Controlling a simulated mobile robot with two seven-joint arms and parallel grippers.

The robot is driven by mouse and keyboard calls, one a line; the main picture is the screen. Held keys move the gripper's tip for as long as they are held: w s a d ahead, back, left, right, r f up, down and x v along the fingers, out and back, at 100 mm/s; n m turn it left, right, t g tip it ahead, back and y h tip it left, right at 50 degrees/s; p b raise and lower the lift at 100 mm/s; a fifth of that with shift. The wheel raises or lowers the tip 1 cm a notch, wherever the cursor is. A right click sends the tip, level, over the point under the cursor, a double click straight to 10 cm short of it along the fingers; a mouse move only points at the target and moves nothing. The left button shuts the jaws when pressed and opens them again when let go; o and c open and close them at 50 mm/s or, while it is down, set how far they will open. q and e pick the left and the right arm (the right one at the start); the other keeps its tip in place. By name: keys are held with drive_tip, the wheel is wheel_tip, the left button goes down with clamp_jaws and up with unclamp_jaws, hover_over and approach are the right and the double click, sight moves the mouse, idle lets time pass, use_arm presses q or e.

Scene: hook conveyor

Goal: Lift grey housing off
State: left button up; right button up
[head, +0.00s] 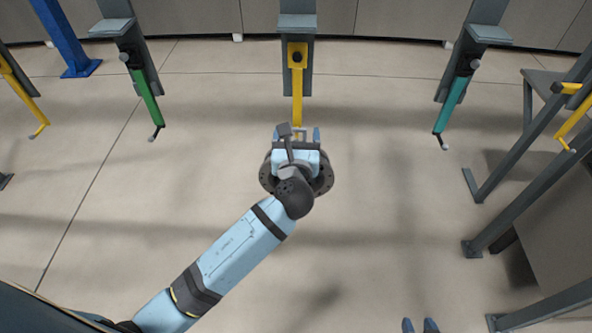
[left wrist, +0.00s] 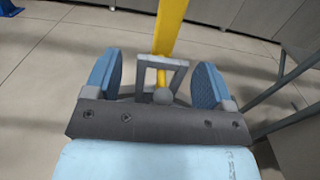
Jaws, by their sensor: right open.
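The grey housing (head: 325,180) shows in the head view as a dark round flange with holes, largely covered by my left wrist. It hangs below the middle yellow hook (head: 297,95). In the left wrist view a grey square loop (left wrist: 178,78), seemingly its handle, surrounds the hook's lower end, which has a grey ball tip (left wrist: 163,97). My left gripper (head: 297,135) is at the loop. Its blue fingers stand apart on either side of the loop, with a visible gap on each side. My right gripper (head: 420,326) is open and empty at the bottom edge.
A green hook (head: 149,98) hangs to the left and a teal hook (head: 451,103) to the right, both empty. More yellow hooks hang at both sides. A grey metal frame (head: 510,215) stands at the right. The floor between is clear.

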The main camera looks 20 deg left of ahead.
use_arm(q)
drive_tip(key=shift+s+d, duration=0.1)
drive_tip(key=c, duration=0.3)
clamp_jaws()
drive_tip(key=shift+r, duration=0.15)
